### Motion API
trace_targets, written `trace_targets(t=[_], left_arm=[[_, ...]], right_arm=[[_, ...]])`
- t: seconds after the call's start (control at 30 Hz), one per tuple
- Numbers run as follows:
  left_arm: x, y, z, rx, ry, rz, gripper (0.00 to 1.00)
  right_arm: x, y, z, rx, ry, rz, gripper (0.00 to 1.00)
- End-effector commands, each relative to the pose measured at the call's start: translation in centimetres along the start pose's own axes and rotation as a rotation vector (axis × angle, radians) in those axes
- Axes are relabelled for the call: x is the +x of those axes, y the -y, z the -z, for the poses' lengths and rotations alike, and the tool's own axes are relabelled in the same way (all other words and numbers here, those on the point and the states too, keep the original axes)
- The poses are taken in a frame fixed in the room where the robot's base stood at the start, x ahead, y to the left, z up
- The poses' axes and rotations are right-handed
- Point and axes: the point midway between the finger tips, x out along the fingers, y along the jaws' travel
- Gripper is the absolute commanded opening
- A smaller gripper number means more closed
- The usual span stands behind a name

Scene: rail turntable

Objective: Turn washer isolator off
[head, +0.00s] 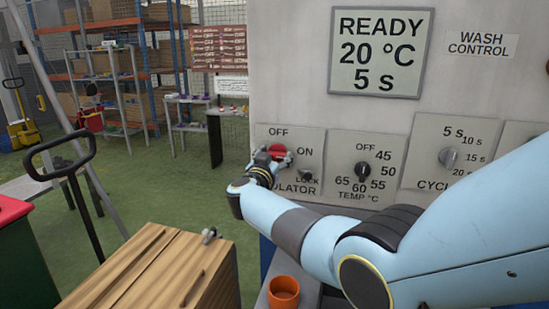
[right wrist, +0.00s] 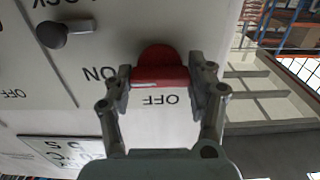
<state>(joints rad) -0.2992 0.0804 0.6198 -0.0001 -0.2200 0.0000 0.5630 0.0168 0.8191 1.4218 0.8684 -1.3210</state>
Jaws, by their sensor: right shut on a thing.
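The washer isolator is a red knob (head: 278,152) on a pale plate, with the labels OFF above it and ON to its right. It also shows in the right wrist view (right wrist: 160,72), where the picture is upside down. My right gripper (head: 267,163) is shut on the red knob, with one finger at each side of its grip bar in the right wrist view (right wrist: 162,85). My gripper partly covers the knob and the ISOLATOR label in the head view, so I cannot tell which label the knob points to. My left gripper is not in view.
A dark LOCK knob (head: 305,174) sits just right of the isolator. A temperature dial (head: 362,172) and a cycle dial (head: 448,158) follow to the right. The display (head: 381,52) reads READY, 20 °C, 5 s.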

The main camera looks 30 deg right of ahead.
Motion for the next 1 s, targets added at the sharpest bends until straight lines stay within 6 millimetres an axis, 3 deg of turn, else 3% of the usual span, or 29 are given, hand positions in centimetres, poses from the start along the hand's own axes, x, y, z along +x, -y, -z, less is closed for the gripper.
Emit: trace_targets(t=[0.47,1.0], left_arm=[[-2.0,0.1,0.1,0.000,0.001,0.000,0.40],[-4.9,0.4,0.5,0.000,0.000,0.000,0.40]], right_arm=[[-0.1,0.0,0.2,-0.162,0.003,0.001,0.24],[-0.1,0.1,0.1,-0.661,0.002,0.002,0.24]])
